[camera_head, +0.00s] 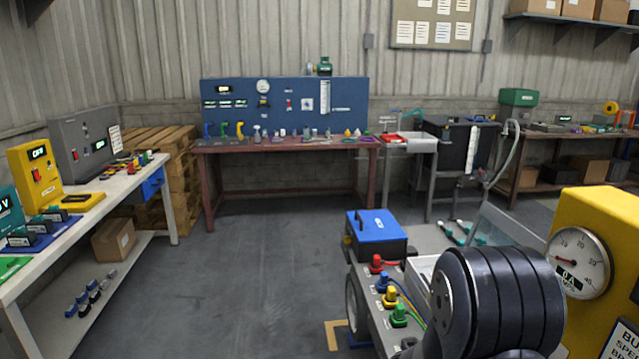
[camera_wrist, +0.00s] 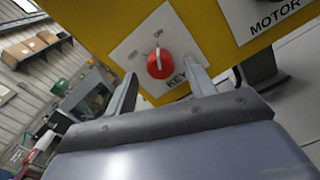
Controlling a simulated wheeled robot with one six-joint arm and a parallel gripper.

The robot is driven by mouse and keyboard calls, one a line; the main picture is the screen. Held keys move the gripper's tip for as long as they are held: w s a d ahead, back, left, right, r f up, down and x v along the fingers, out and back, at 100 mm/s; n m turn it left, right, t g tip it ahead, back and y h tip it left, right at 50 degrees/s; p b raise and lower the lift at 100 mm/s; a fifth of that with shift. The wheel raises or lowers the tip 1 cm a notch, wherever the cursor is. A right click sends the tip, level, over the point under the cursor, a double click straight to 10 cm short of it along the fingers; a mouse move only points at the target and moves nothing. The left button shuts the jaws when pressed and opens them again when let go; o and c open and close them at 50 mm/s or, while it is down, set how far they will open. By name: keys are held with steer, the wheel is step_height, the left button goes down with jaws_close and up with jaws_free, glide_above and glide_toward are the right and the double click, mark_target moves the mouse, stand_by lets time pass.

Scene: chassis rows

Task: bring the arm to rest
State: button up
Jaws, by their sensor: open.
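My gripper (camera_wrist: 165,90) shows in the wrist view with its two fingers apart and nothing between them. Beyond the fingertips is a red rotary key switch (camera_wrist: 160,64) on a white plate marked KEY, set in a yellow panel (camera_wrist: 212,22). The fingertips lie on either side of the switch in the picture; I cannot tell how far they are from it. In the head view, dark rounded links of my arm fill the lower right, and the gripper itself is hidden there.
A yellow cabinet with a round gauge (camera_head: 578,262) stands at the right, close to my arm. A cart carries a blue box (camera_head: 376,234) and coloured plugs (camera_head: 390,297). A white bench (camera_head: 88,212) is at left. The floor (camera_head: 240,270) between is clear.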

steer(key=a, duration=0.9)
steer(key=d, duration=1.1)
steer(key=a+n+p, duration=0.1)
steer(key=n+p, duration=0.3)
steer(key=p, duration=0.1)
steer(key=a+n+p, duration=0.2)
steer(key=n+p, duration=0.2)
steer(key=p, duration=0.1)
steer(key=a+n+p, duration=0.2)
steer(key=n+p, duration=0.2)
steer(key=shift+p, duration=0.4)
steer(key=shift+r, duration=0.1)
